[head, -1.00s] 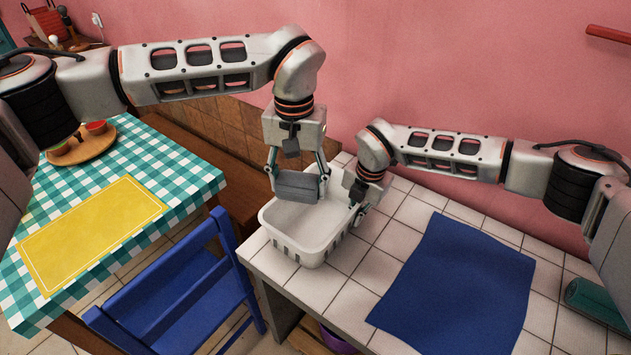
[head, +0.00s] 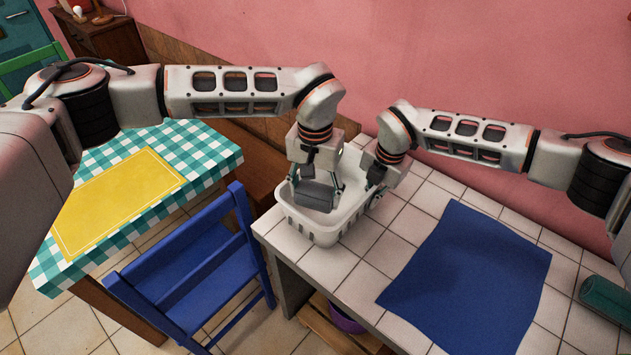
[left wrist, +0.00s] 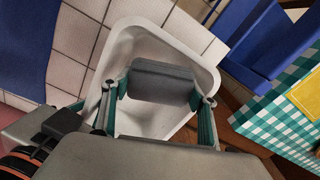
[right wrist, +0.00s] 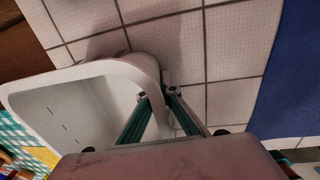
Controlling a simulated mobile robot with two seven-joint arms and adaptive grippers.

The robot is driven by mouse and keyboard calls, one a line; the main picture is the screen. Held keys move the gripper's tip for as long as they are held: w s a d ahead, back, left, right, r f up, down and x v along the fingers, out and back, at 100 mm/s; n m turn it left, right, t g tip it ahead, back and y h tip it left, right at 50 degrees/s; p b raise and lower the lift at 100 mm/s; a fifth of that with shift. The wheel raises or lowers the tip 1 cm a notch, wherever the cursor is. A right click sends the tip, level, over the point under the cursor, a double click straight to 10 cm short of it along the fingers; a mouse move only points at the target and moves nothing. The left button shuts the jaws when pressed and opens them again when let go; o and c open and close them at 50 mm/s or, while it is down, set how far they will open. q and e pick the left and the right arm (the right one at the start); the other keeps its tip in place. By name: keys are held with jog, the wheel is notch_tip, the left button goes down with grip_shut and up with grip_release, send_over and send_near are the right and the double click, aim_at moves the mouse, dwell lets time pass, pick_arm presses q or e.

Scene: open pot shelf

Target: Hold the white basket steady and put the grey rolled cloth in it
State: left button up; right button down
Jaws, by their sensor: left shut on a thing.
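The white basket (head: 312,229) stands on the tiled counter near its left end. It also shows in the left wrist view (left wrist: 203,66) and the right wrist view (right wrist: 70,112). My left gripper (head: 315,190) is shut on the grey rolled cloth (head: 313,197), seen between its fingers in the left wrist view (left wrist: 160,86). The cloth is within the basket's opening; whether it touches the bottom is hidden. My right gripper (right wrist: 158,94) has one finger inside and one outside the basket's wall, closed on it at the rim.
A blue cloth (head: 470,270) lies flat on the counter (head: 400,225), with a green cylinder (head: 606,299) at the right. A blue chair (head: 195,270) and a table with a checked cloth (head: 205,150) and yellow mat (head: 118,200) are at the left.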

pick_arm(q)
jog(key=shift+f, duration=3.7)
jog(key=o, duration=1.2)
jog(key=shift+r, duration=0.1)
notch_tip(320, 180, up, 12)
jog(key=shift+f, duration=0.1)
pick_arm(e)
jog(key=c, duration=2.2)
grip_release()
